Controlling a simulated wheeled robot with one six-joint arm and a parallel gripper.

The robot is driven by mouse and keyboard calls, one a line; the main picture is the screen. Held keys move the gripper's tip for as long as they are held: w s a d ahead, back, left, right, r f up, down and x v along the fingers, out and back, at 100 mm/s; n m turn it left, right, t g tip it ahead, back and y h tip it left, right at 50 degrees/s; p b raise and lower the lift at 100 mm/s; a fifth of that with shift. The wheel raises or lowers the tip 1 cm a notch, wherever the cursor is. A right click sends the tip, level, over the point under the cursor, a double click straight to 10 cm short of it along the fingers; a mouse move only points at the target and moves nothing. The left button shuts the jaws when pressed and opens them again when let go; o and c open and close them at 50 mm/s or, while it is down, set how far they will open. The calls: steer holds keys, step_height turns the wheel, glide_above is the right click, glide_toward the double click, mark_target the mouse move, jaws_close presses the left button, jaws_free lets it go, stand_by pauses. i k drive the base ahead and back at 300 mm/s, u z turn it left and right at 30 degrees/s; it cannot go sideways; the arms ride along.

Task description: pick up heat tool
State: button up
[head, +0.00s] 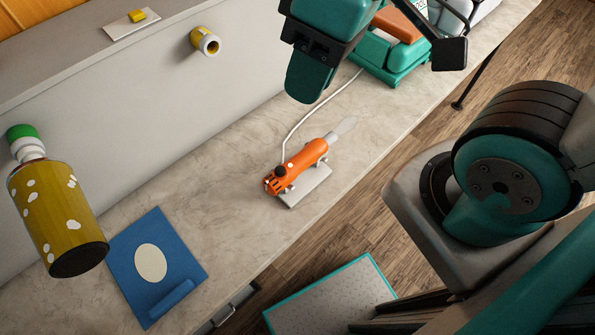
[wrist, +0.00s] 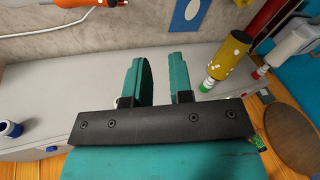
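The heat tool (head: 300,164) is orange with a pale nozzle and lies on a small light plate (head: 308,187) on the marbled counter. A white cord runs from it toward the back. In the wrist view only part of the orange tool (wrist: 88,3) shows at the top left edge. My gripper (head: 308,82) is above the counter, higher in the head picture than the tool and apart from it. In the wrist view its two teal fingers (wrist: 160,62) stand apart with nothing between them. The head view does not show both fingers clearly.
A blue pad (head: 141,288) with a pale oval lies at the counter's front left. A teal and orange machine (head: 388,55) stands at the back. Bare counter (head: 215,160) surrounds the tool.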

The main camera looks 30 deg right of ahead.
mark_target(314, 151)
steer(key=z, duration=1.8)
steer(key=k, duration=1.1)
steer(key=u, duration=1.15)
steer(key=i, duration=0.5)
steer(key=z, duration=0.05)
